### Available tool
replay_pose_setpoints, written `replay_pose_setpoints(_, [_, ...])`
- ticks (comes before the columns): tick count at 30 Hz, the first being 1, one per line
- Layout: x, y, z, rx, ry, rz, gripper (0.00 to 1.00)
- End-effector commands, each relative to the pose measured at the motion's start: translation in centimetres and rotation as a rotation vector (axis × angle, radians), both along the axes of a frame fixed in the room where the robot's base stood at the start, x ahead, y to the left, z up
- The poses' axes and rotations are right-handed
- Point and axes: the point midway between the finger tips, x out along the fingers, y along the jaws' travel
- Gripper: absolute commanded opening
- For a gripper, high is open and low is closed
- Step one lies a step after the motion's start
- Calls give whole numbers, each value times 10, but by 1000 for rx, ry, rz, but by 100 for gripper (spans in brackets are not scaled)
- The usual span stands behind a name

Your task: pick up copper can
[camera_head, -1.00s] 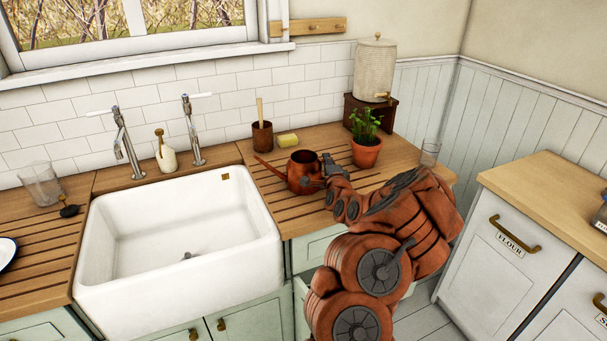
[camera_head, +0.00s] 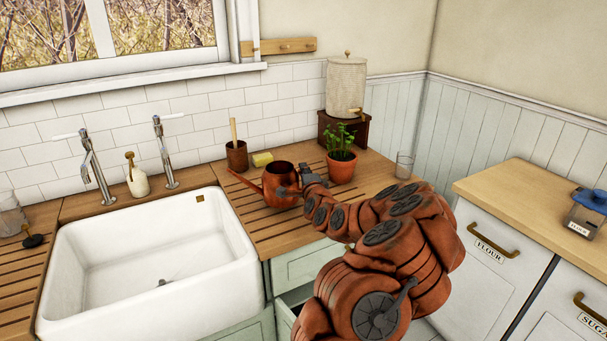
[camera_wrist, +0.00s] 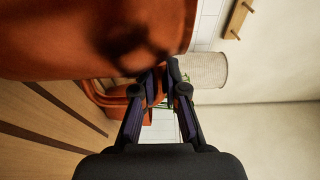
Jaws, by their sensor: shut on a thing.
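The copper can (camera_head: 279,186) is a watering can with an open top and a long spout pointing left. It is over the slatted wooden drainboard right of the sink. In the wrist view its body (camera_wrist: 90,35) fills the upper left, very close. My gripper (camera_head: 305,178) is at the can's right side, shut on it, probably at the handle. In the wrist view the fingers of my gripper (camera_wrist: 162,88) come together beside the can body. The exact grip is partly hidden. I cannot tell whether the can's base clears the board.
A potted plant (camera_head: 341,168) stands close right of my gripper, with a beige dispenser (camera_head: 347,88) on a wooden stand behind. A wooden cup (camera_head: 236,156) and yellow sponge (camera_head: 262,159) are behind the can. A clear glass (camera_head: 404,165) stands right. The white sink (camera_head: 150,265) is left.

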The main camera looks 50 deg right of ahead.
Motion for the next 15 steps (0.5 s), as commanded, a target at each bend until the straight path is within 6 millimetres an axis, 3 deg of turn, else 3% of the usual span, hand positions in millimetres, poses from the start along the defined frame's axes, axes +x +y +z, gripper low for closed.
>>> replay_pose_setpoints(15, [-53,42,5,1,-2,-1,0])
